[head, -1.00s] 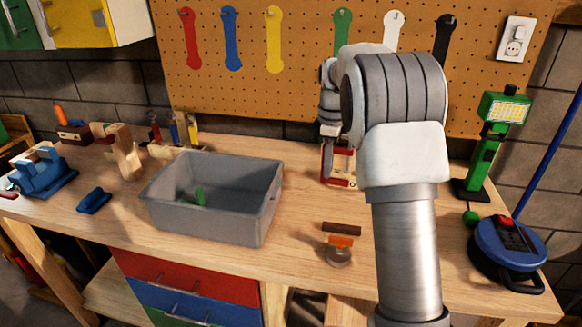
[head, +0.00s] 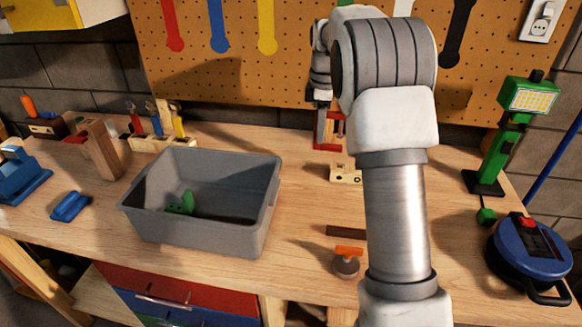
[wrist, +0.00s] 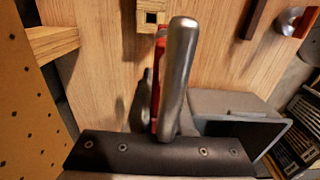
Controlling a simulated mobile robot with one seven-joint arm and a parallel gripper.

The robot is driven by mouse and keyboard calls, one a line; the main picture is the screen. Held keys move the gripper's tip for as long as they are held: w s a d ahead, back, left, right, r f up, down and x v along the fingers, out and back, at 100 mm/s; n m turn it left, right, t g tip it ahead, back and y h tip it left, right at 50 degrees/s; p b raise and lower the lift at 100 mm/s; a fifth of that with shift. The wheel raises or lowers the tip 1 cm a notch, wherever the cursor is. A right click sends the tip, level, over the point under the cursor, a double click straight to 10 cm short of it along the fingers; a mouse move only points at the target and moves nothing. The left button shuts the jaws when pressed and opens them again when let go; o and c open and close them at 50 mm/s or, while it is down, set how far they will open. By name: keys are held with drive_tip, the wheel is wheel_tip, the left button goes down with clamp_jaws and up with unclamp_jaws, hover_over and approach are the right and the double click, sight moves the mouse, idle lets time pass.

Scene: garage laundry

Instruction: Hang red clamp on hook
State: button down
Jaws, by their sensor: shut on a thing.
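The red clamp (head: 320,132) is upright in my gripper (head: 322,102), in front of the lower pegboard edge and just beyond a small wooden block. In the wrist view the red clamp (wrist: 160,80) is a thin strip between the metal fingers of my gripper (wrist: 163,95), mostly hidden by the nearer finger. The gripper is shut on it. The pegboard (head: 300,75) carries coloured tool silhouettes, among them a red one (head: 174,28) at the left. Their upper ends are cut off in the head view, and I cannot make out a hook.
A grey bin (head: 200,228) with a green item stands left of my arm. The wooden block (head: 345,173) is near the clamp; an orange-and-brown tool (head: 348,258) lies closer. A green work lamp (head: 505,130) and blue cable reel (head: 530,250) are at the right.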

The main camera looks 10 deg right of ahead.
drive_tip(key=w+a+f, duration=0.2)
drive_tip(key=a, duration=0.1)
drive_tip(key=w+a+f, duration=0.2)
drive_tip(key=w, duration=0.1)
drive_tip(key=w+a+f, duration=0.3)
drive_tip(key=shift+w+a, duration=0.1)
drive_tip(key=shift+a, duration=0.25)
wheel_tip(320, 180, down, 3)
drive_tip(key=shift+d+r, duration=0.1)
drive_tip(key=shift+r, duration=0.1)
drive_tip(key=shift+f, duration=0.5)
drive_tip(key=shift+f, duration=0.15)
drive_tip(key=c, duration=0.8)
unclamp_jaws()
drive_tip(key=shift+f+b, duration=0.25)
drive_tip(key=shift+b, duration=0.15)
